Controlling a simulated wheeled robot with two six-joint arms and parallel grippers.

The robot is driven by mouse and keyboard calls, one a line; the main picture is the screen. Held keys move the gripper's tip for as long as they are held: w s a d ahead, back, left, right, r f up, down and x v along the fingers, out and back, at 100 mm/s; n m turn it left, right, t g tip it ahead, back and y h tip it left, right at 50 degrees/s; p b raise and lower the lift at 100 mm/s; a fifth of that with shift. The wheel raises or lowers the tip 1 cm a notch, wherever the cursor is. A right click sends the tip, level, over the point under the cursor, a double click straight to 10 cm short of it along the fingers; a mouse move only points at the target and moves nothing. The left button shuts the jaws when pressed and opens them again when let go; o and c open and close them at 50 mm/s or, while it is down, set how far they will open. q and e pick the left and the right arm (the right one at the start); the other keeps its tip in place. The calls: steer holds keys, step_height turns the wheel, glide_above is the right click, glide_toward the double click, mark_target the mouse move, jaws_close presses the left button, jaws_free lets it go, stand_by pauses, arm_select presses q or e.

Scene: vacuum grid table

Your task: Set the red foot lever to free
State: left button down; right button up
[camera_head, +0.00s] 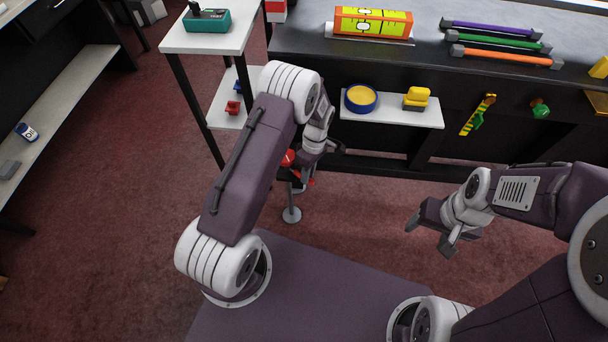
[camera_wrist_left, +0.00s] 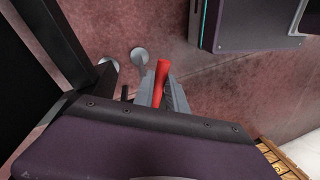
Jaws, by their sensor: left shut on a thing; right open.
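The red foot lever (camera_head: 289,158) is low near the floor in front of the bench and is mostly hidden by my left arm in the head view. My left gripper (camera_head: 304,178) reaches down at it. In the left wrist view, the red lever (camera_wrist_left: 161,78) stands between the fingers of my left gripper (camera_wrist_left: 163,93), which are shut on it. Its lower part and any markings are hidden, so I cannot tell its setting. My right gripper (camera_head: 430,234) is open and empty above the floor at the right.
A round grey foot (camera_head: 291,215) stands on the floor below the lever. The bench (camera_head: 300,38) carries a yellow level (camera_head: 373,22) and coloured bars. A low shelf (camera_head: 400,119) holds a blue-rimmed bowl (camera_head: 361,98) and a yellow block. A white side table (camera_head: 180,40) stands left.

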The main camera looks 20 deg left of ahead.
arm_select(q)
steer(key=shift+w+n+p, duration=0.35)
steer(key=shift+w+n, duration=0.35)
steer(key=shift+n, duration=0.2)
steer(key=c, duration=1.3)
jaws_free()
steer(key=shift+c, duration=0.2)
